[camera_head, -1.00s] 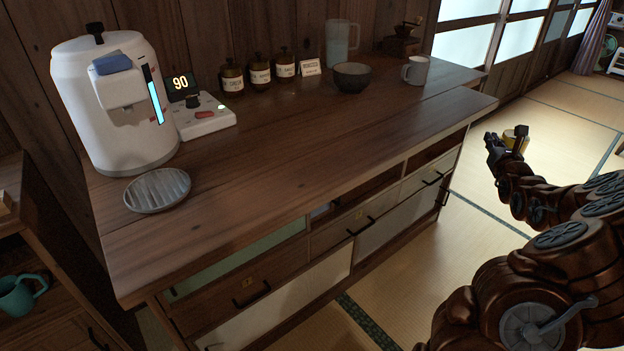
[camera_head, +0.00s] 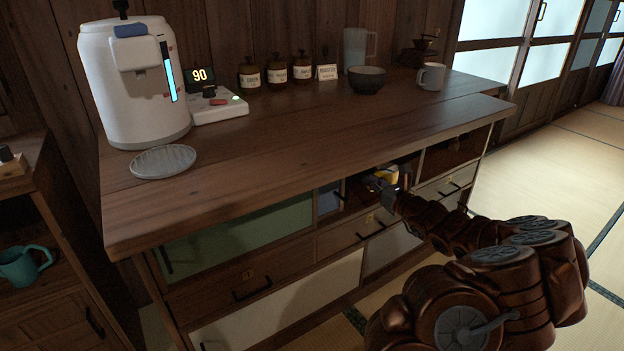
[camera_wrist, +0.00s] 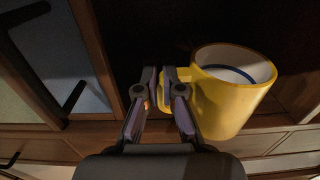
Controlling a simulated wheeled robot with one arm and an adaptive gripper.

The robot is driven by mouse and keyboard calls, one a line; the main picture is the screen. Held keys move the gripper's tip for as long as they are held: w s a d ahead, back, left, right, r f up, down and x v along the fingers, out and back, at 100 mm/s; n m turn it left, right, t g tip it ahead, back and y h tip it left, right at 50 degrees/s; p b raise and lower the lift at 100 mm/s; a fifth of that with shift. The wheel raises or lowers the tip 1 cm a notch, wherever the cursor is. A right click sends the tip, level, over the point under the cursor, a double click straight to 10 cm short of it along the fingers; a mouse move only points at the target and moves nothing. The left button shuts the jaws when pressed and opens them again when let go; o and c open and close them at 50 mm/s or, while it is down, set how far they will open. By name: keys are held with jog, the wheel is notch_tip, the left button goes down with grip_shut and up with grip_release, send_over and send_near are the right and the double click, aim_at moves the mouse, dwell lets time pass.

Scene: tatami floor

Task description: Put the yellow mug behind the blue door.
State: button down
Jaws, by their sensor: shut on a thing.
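My gripper (camera_head: 386,186) is shut on the handle of the yellow mug (camera_head: 388,173), in front of the cabinet's upper row. In the wrist view the mug (camera_wrist: 232,95) is right of the fingers (camera_wrist: 163,88), its mouth tilted toward the camera and its inside pale with a blue ring. Behind it is a dark open compartment. The blue door (camera_head: 328,198) is left of the mug in the head view; in the wrist view the blue panel (camera_wrist: 75,55) is left of a wooden divider. I cannot tell whether it is fully shut.
A green panel (camera_head: 240,232) is left of the blue one. The counter (camera_head: 270,145) overhangs the compartments and holds a white dispenser (camera_head: 130,85), a ribbed dish (camera_head: 163,161), jars, a dark bowl (camera_head: 367,79) and a white mug (camera_head: 431,76). Drawers with black handles are below.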

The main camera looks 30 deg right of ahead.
jog(key=shift+w+a+f, duration=0.1)
jog(key=shift+w+f, duration=0.1)
jog(key=shift+w, duration=0.1)
jog(key=w+d+b, duration=0.1)
jog(key=w+d, duration=0.2)
jog(key=w, duration=0.1)
jog(key=w+d+f+b, duration=0.1)
jog(key=w+d+b, duration=0.1)
jog(key=w, duration=0.2)
jog(key=w+d+b, duration=0.1)
jog(key=w+d, duration=0.2)
jog(key=w, duration=0.1)
jog(key=shift+w+d+f+b, duration=0.2)
jog(key=shift+w+d+b, duration=0.15)
jog(key=shift+f+b, duration=1.1)
jog(key=shift+f, duration=0.55)
jog(key=shift+f, duration=0.15)
jog(key=c, duration=1.3)
grip_release()
jog(key=s+p, duration=0.2)
jog(key=s, duration=0.3)
jog(key=s+p, duration=0.1)
jog(key=s, duration=0.4)
jog(key=shift+s+r+p, duration=0.2)
jog(key=shift+s+p, duration=0.15)
jog(key=shift+s+a+f, duration=0.1)
jog(key=shift+s+a, duration=0.05)
jog(key=shift+s, duration=0.5)
